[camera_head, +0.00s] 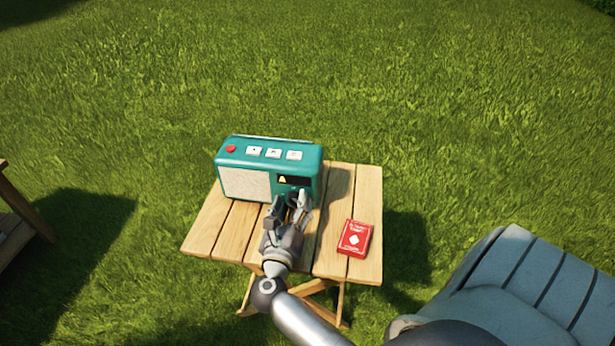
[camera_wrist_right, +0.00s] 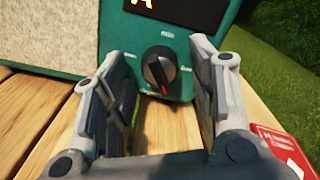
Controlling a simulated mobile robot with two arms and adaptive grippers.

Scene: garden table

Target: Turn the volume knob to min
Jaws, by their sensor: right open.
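A teal radio (camera_head: 268,171) stands on the wooden table, its front towards me. It has a cream speaker grille, a dark display and buttons on top. In the right wrist view the black volume knob (camera_wrist_right: 159,69) is on the radio's front (camera_wrist_right: 117,35), below the display, with a red mark at its lower right. My right gripper (camera_head: 287,200) is open in front of the knob. In the right wrist view its two fingers (camera_wrist_right: 162,75) stand apart on either side of the knob, with nothing held. The head view has the knob hidden behind the gripper. My left gripper is out of view.
The wooden slatted table (camera_head: 208,232) is small and stands on grass. A red card box (camera_head: 355,238) lies on it right of my right gripper. A blue-grey slatted seat (camera_head: 530,275) is at the lower right. Wooden furniture (camera_head: 22,212) shows at the left edge.

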